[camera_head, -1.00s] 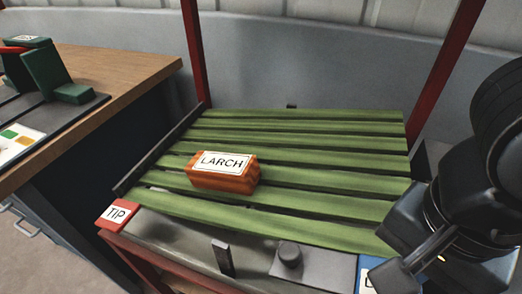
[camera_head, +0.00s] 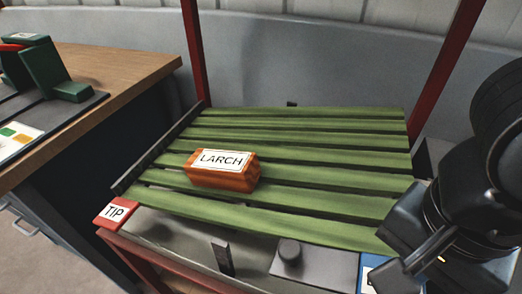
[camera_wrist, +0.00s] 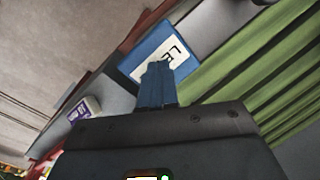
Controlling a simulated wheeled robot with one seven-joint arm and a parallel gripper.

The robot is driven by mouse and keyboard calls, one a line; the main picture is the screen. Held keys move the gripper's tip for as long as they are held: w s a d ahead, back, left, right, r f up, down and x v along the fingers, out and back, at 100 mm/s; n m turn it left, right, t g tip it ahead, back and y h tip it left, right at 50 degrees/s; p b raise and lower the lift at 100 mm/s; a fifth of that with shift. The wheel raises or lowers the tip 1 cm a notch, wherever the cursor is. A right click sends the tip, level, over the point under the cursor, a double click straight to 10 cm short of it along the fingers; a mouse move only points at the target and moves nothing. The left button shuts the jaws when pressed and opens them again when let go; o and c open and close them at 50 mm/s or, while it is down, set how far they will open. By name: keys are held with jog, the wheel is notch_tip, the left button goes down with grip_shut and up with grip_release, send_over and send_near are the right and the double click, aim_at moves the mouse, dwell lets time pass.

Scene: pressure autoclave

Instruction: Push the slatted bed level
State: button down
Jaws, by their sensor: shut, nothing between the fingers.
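The slatted bed (camera_head: 330,205) is a row of green slats in a red-posted frame, in the middle of the head view. Its right end also shows in the wrist view (camera_wrist: 270,75). I cannot tell its exact tilt. An orange block labelled LARCH (camera_head: 222,170) lies on its left part. My gripper (camera_head: 408,268) is at the front right corner, over the blue label plate (camera_head: 372,272). Its closed fingers (camera_wrist: 157,75) show in front of this plate in the wrist view, with nothing between them. Whether they touch anything is unclear. My arm hides part of the bed's right edge.
A red TIP plate (camera_head: 115,212) is at the frame's front left corner. A wooden bench (camera_head: 125,72) is at the left. A grey wall is behind.

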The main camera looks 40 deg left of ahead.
jog(key=shift+f+b, duration=3.25)
jog(key=shift+f, duration=0.1)
jog(key=shift+r+p, duration=2.9)
jog(key=shift+r, duration=2.25)
